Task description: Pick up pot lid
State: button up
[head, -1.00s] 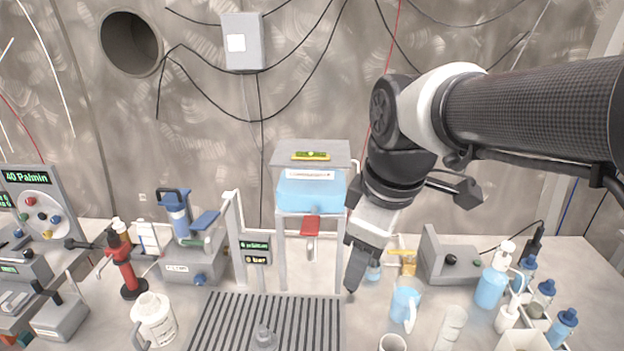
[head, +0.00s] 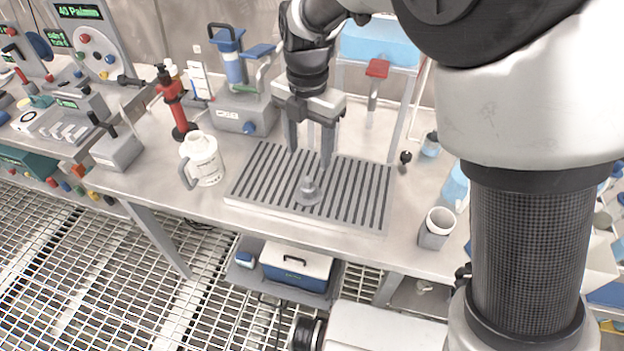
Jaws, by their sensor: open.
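A small grey lid with a raised knob (head: 308,190) lies on the dark ribbed grate of the drip tray (head: 262,206), near its front middle. My gripper (head: 309,158) points down over the back part of the tray, behind and above the lid in the head view. Its two fingers are apart with nothing between them. Whether the fingertips touch the grate cannot be told. The lid shows whole.
A white jug (head: 203,160) stands left of the tray, and a grey cup (head: 436,228) stands to its right. A red lever stand (head: 176,108) and a grey-blue device (head: 240,100) are behind. The bench front edge is close to the tray.

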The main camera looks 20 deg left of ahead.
aim_at(308, 179)
notch_tip(308, 179, down, 12)
jog(key=shift+a+r+b, duration=0.1)
jog(key=shift+r+b, duration=0.1)
jog(key=shift+b, duration=0.5)
jog(key=c, duration=1)
